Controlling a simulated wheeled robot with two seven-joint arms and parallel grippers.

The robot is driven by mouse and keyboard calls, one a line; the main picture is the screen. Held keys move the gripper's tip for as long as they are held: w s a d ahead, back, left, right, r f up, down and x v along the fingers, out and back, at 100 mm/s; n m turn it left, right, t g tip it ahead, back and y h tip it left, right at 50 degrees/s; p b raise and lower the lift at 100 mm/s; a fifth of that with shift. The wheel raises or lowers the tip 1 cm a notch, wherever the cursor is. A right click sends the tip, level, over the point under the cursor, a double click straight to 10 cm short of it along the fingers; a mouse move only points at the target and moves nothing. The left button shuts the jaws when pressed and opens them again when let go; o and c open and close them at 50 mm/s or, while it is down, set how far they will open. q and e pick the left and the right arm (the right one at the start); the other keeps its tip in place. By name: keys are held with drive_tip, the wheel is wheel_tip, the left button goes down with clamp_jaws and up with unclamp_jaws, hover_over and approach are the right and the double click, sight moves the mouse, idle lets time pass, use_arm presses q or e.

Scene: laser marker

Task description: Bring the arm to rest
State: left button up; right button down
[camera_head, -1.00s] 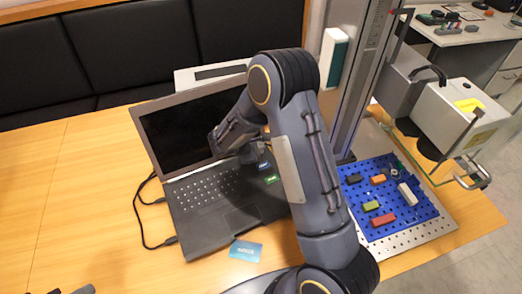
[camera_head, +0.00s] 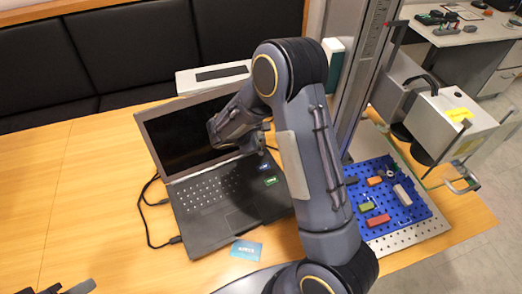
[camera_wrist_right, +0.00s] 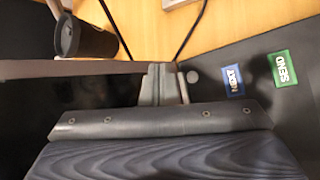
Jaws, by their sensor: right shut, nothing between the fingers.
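My right arm (camera_head: 300,150) rises from the bottom centre, bends at a high elbow, and its forearm reaches left over the open laptop (camera_head: 205,240). My right gripper (camera_head: 262,147) is above the right part of the keyboard, partly hidden by the wrist. In the right wrist view the gripper (camera_wrist_right: 165,84) is shut and empty, apart from the blue NEXT key (camera_wrist_right: 233,80) and green SEND key (camera_wrist_right: 283,70). Only a dark piece at the bottom left edge, likely my left gripper (camera_head: 75,288), shows, and its jaws are unclear.
The laser marker head (camera_head: 440,125) stands at the right above a blue perforated plate (camera_head: 408,218) with several small coloured blocks. A teal card (camera_head: 246,249) lies in front of the laptop. Black cables (camera_head: 150,215) run along its left side. The table's left part is clear.

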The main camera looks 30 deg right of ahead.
idle(0.4)
drive_tip(key=s+r+m+g+y, duration=0.2)
drive_tip(key=s+r+m+y, duration=0.55)
drive_tip(key=s, duration=0.75)
drive_tip(key=s+a+r+m+t+y, duration=0.4)
drive_tip(key=s+a+r+m, duration=0.3)
drive_tip(key=s, duration=0.6)
drive_tip(key=a+r+y, duration=0.1)
drive_tip(key=a+r, duration=0.1)
drive_tip(key=a, duration=0.1)
drive_tip(key=shift+s+a+r+m, duration=0.15)
drive_tip(key=shift+s+a+m, duration=0.05)
drive_tip(key=shift+s+m, duration=0.15)
idle(0.3)
